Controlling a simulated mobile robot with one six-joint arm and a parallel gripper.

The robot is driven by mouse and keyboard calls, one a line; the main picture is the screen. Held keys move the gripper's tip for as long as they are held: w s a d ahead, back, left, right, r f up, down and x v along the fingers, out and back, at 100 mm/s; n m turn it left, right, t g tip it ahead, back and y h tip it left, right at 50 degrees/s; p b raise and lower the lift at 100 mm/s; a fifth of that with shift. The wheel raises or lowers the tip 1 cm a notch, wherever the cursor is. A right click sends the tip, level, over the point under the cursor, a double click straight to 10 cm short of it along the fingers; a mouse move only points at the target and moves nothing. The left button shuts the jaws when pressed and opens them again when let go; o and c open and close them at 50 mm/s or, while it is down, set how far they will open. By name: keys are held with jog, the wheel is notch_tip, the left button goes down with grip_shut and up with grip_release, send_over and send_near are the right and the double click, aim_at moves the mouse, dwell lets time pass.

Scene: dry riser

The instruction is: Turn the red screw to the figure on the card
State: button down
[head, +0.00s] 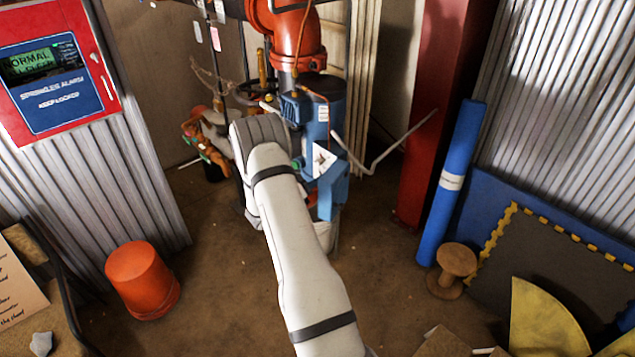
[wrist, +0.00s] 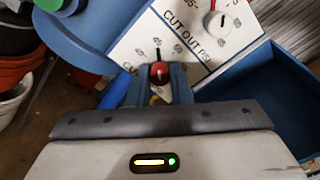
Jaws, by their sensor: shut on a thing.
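My gripper (wrist: 160,86) is shut on a red screw (wrist: 160,70), its two fingers on either side of the screw head. The screw sits on a white tilted plate (wrist: 140,40) printed "CUT OUT PSI", with figures in a ring around the screw, too small to read surely. In the head view, the plate (head: 322,160) is on the blue machine (head: 325,110), and my arm hides the gripper. A tan card with handwriting (head: 15,285) is cut off at the left edge, only partly legible.
An open blue box (wrist: 262,95) lies right of the plate. An orange pipe (head: 290,30) rises behind the blue machine, and a bent grey rod (head: 395,148) juts right. An orange bucket (head: 142,280) and wooden spool (head: 455,265) stand on the otherwise fairly open floor.

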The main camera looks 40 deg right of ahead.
jog(key=shift+a+f, duration=0.1)
jog(key=shift+a, duration=0.05)
jog(key=c, duration=1.5)
grip_release()
jog(key=shift+w+a, duration=0.1)
jog(key=shift+o, duration=1)
jog(key=a+b, duration=0.1)
jog(key=a, duration=0.6)
jog(key=shift+s+a, duration=0.25)
jog(key=shift+s, duration=0.15)
